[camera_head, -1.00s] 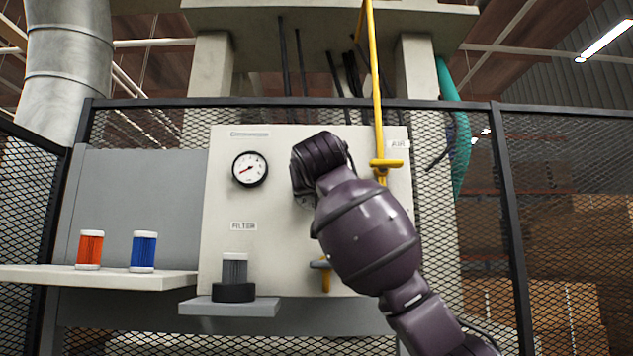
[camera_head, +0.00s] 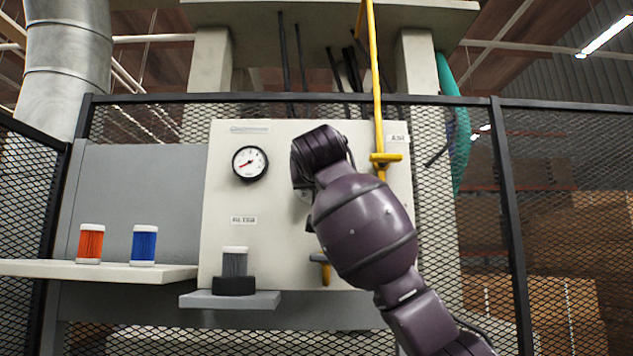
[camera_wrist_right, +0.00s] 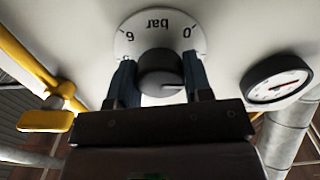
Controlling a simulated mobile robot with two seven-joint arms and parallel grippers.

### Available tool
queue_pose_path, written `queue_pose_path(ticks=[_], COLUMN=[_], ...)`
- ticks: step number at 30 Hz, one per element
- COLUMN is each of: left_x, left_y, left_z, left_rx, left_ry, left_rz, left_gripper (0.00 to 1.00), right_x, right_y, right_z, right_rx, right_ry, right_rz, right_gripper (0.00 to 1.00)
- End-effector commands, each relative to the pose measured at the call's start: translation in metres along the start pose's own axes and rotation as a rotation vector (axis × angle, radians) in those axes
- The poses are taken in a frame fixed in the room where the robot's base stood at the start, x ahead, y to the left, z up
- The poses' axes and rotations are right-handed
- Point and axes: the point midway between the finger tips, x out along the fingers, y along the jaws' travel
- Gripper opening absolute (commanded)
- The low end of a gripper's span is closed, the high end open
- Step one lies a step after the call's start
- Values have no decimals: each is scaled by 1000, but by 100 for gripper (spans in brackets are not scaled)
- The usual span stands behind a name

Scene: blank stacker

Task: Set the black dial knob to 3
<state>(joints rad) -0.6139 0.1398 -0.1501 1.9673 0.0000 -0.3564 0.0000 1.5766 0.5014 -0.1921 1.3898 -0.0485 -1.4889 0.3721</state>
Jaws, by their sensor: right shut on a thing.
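In the right wrist view the black dial knob (camera_wrist_right: 160,72) sits on a round white scale plate (camera_wrist_right: 160,32), seen upside down, marked "bar", with 0 at right and 6 at left. A pale line on the knob points to the right in that view. My right gripper (camera_wrist_right: 159,80) has one finger on each side of the knob and is shut on it. In the head view my right wrist (camera_head: 320,150) covers the knob and the fingers. My left gripper is in neither view.
A round gauge (camera_head: 250,163) with a red needle is left of my wrist on the panel (camera_head: 225,200). A yellow pipe and valve handle (camera_head: 385,158) are close on the right. Orange (camera_head: 90,243) and blue (camera_head: 144,243) filters stand on the left shelf; a grey filter (camera_head: 235,262) stands below.

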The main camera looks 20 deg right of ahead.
Motion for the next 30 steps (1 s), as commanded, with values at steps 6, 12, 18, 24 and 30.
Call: queue_pose_path(ticks=[6,12,18,24,30], left_x=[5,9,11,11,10], left_y=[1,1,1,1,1], left_z=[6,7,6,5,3], left_rx=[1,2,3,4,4], left_ry=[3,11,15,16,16], left_rz=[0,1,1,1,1], left_gripper=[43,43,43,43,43], right_x=[0,0,0,0,0], right_y=[-1,-2,-2,-1,-1], right_z=[2,2,1,0,0], right_rx=[151,336,526,717,907], right_ry=[-1,-1,-2,-2,-2], right_rz=[-3,-4,-3,-3,-2], right_gripper=[22,22,22,22,22])
